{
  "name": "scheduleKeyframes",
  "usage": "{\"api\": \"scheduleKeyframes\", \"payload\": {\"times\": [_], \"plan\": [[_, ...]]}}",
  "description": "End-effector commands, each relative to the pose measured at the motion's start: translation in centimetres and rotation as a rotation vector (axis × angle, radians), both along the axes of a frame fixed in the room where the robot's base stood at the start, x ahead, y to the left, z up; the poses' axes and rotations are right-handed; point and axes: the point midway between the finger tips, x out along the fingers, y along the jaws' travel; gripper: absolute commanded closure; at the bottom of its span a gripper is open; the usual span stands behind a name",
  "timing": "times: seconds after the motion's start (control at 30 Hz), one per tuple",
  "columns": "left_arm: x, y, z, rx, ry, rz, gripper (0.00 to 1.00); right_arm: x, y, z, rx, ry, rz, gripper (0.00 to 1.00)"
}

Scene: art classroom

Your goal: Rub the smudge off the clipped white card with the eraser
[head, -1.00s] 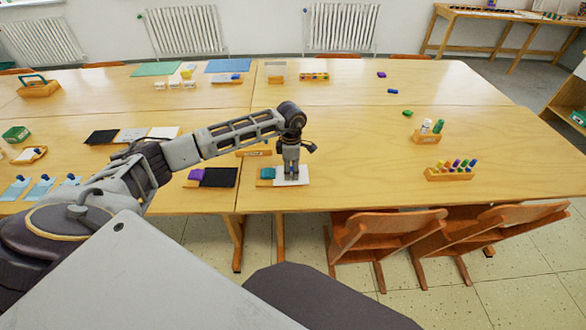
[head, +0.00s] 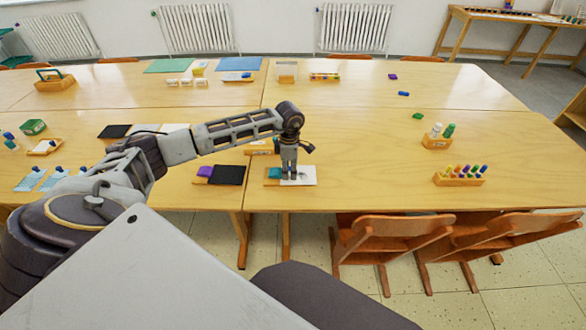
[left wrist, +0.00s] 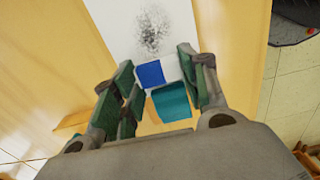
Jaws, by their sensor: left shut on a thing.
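The white card (head: 308,175) lies on a wooden board near the table's front edge, with a teal clip (head: 274,173) at its left end. In the left wrist view, a dark speckled smudge (left wrist: 153,31) shows on the card (left wrist: 112,14). My left gripper (head: 289,175) points down over the card beside the clip. In the left wrist view its green-padded fingers (left wrist: 158,84) are shut on a blue-and-white eraser (left wrist: 152,75). The eraser is between the smudge and the teal clip (left wrist: 171,102). I cannot tell whether it touches the card. My right gripper is not in view.
A board with a purple block (head: 205,171) and black sheet (head: 230,175) lies just left. A wooden block (head: 259,147) lies behind my gripper. A pen rack (head: 460,178) and a bottle holder (head: 436,141) stand right. The table between is clear.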

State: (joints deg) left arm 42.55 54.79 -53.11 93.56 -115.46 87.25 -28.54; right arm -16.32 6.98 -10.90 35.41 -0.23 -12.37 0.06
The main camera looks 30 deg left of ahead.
Motion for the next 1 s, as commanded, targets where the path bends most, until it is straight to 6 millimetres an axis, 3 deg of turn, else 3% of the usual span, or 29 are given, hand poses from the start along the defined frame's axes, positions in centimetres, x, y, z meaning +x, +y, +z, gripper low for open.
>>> {"api": "scheduleKeyframes", "payload": {"times": [0.43, 1.0], "plan": [[0.0, 0.0, 0.3, 0.0, -0.001, 0.0, 0.75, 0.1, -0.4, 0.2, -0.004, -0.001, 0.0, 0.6], [0.0, 0.0, 3.7, -0.001, -0.002, 0.0, 0.75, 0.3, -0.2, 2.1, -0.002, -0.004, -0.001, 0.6]]}}
